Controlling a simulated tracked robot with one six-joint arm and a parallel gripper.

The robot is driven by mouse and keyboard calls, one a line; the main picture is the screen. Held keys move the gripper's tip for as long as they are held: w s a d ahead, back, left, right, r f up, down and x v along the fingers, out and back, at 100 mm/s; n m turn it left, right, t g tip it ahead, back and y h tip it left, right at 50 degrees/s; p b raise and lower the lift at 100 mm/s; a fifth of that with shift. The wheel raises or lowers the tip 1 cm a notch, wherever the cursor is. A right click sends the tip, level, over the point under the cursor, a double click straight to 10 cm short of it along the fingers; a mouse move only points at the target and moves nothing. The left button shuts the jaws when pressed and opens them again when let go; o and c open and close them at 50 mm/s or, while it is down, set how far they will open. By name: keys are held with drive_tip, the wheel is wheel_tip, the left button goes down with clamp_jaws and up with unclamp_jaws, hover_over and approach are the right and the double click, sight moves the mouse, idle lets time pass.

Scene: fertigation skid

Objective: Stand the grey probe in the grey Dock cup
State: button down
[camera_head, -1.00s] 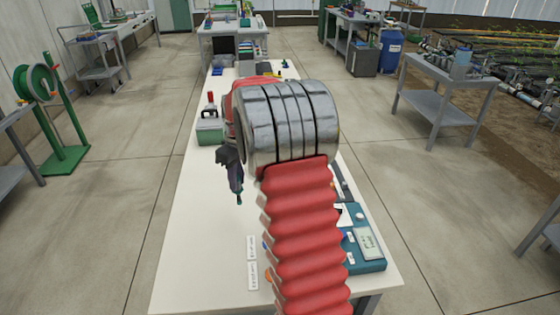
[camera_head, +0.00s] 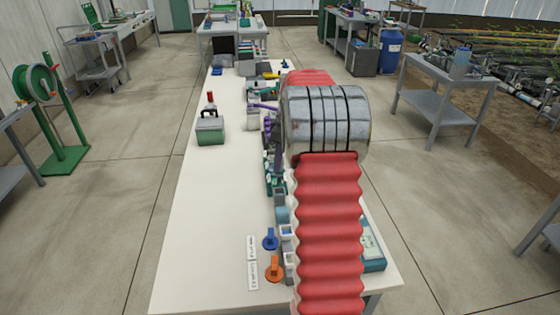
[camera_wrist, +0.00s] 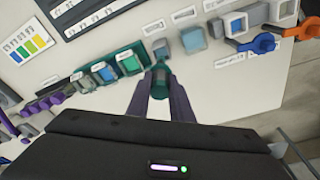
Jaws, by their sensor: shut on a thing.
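My gripper (camera_wrist: 160,88) is shut on a slim dark grey-teal piece (camera_wrist: 160,76), which I take for the probe. Its lower end is hard to make out. In the wrist view a small grey cup (camera_wrist: 160,48) and a larger grey-teal cup (camera_wrist: 193,40) stand just beyond the fingertips. Their labels are too small to read, so I cannot tell which is the Dock cup. I cannot tell whether the probe touches either cup.
A green rack with coloured blocks (camera_wrist: 120,64) lies left of the cups. A blue-handled valve (camera_head: 270,240) and an orange-handled valve (camera_head: 274,269) sit toward the near end. A green-grey box (camera_head: 210,130) stands left. The bench's left half (camera_head: 215,210) is mostly clear.

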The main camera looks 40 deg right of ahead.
sight(280, 185)
drive_tip(key=shift+f, duration=4.25)
drive_tip(key=c, duration=1.5)
unclamp_jaws()
drive_tip(key=shift+r, duration=0.1)
drive_tip(key=shift+r, duration=3.4)
